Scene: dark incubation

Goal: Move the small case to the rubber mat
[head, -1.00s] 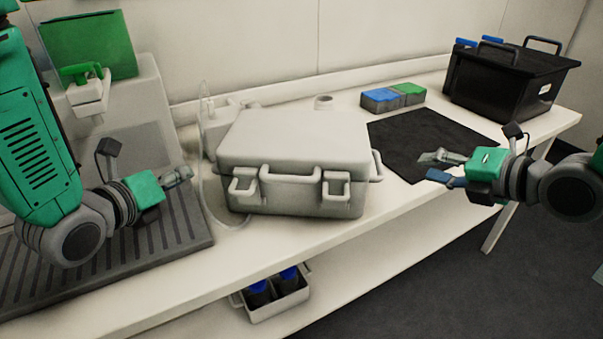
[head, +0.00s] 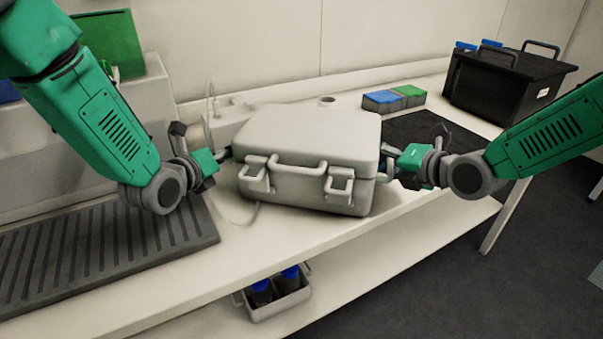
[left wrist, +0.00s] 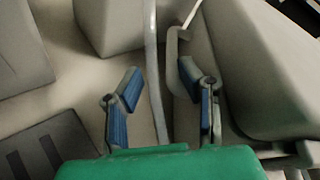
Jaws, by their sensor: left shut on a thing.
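The small case (head: 310,135) is a pale grey box with a closed lid, front handle and two latches, standing on the white bench. The black rubber mat (head: 415,127) lies flat just right of it, partly hidden by my right arm. My left gripper (head: 222,157) is at the case's left side, shut on its side handle. In the left wrist view the case (left wrist: 270,70) fills the right side, and the blue-padded fingers of my left gripper (left wrist: 163,100) look spread. My right gripper (head: 393,165) is at the case's right side; its fingertips are mostly hidden.
A black bin (head: 505,85) and a blue-and-green-topped block (head: 393,101) stand behind the mat. A dark ribbed tray (head: 100,245) lies at left. A box of blue-capped bottles (head: 275,295) sits on the lower shelf.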

